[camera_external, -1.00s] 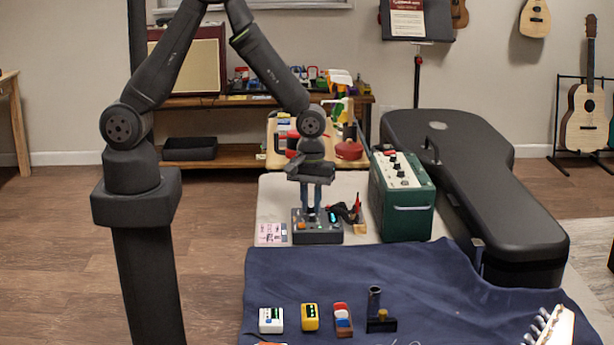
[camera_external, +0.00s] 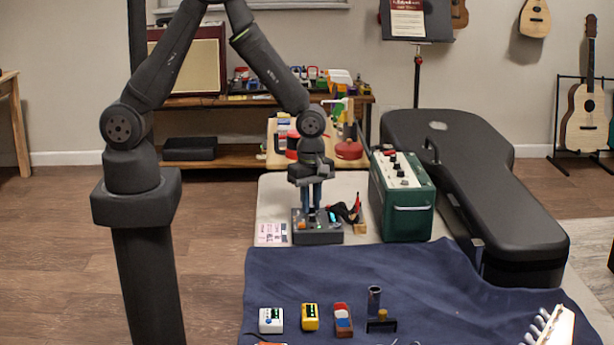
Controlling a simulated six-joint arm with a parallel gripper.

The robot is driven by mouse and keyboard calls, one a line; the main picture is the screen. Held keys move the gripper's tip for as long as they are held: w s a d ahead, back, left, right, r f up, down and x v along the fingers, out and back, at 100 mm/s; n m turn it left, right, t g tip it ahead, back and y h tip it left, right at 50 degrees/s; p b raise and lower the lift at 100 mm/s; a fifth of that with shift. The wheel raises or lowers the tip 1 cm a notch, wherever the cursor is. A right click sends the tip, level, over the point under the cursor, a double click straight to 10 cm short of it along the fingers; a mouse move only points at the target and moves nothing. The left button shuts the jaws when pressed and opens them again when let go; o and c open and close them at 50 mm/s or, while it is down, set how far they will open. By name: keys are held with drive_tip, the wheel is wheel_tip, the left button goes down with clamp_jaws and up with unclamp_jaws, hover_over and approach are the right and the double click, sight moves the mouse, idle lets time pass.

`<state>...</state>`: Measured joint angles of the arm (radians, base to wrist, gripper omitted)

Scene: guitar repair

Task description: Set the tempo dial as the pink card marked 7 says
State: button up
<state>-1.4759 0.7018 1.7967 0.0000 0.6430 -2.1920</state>
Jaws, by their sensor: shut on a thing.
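A dark grey control box (camera_external: 318,238) stands on the pale mat, with small lit marks on its top. My gripper (camera_external: 312,207) points straight down over it, its fingertips at the box top. It is shut on the tempo dial, which the fingers hide, so I cannot read its setting. A pink card (camera_external: 271,233) lies flat just left of the box among pale cards. Its print is too small to read.
A green amplifier (camera_external: 404,208) and a black guitar case (camera_external: 470,180) stand to the right. Small dark and red items (camera_external: 347,212) lie close to the box's right. Several small coloured boxes and parts sit on the navy cloth (camera_external: 420,275) in front.

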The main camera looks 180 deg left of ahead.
drive_tip(key=o, duration=0.4)
drive_tip(key=shift+o, duration=0.2)
drive_tip(key=shift+r, duration=0.1)
drive_tip(key=shift+r, duration=3.4)
drive_tip(key=shift+r, duration=3)
drive_tip(key=shift+f, duration=4.65)
drive_tip(key=shift+r, duration=0.15)
